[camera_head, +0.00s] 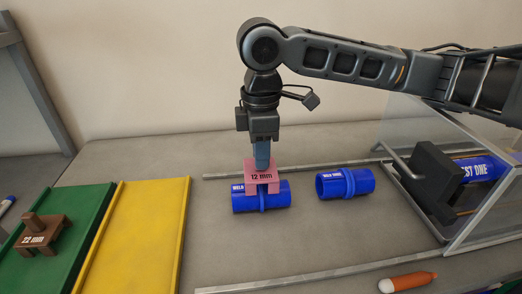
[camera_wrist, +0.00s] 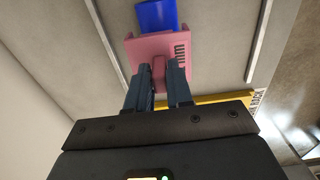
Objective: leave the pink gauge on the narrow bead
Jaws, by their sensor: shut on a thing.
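The pink gauge (camera_head: 262,176), marked "12 mm", is upright over the middle of the left blue pipe (camera_head: 278,199). Its two legs come down on either side of that pipe's raised bead (camera_head: 262,198). Whether the legs touch the pipe I cannot tell. My gripper (camera_head: 262,160) points down and is shut on the gauge's top knob. In the wrist view the fingers (camera_wrist: 158,88) close on the knob of the pink gauge (camera_wrist: 160,47), with the blue pipe (camera_wrist: 157,14) beyond. A second blue pipe (camera_head: 328,186) with a bead (camera_head: 349,183) lies to the right.
A brown gauge (camera_head: 42,238), marked "22 mm", sits on the green tray (camera_head: 92,215) at the left, beside a yellow tray (camera_head: 140,230). A clear-sided enclosure (camera_head: 400,125) with a dark clamp stands at the right. An orange-and-white marker (camera_head: 410,281) lies at the front.

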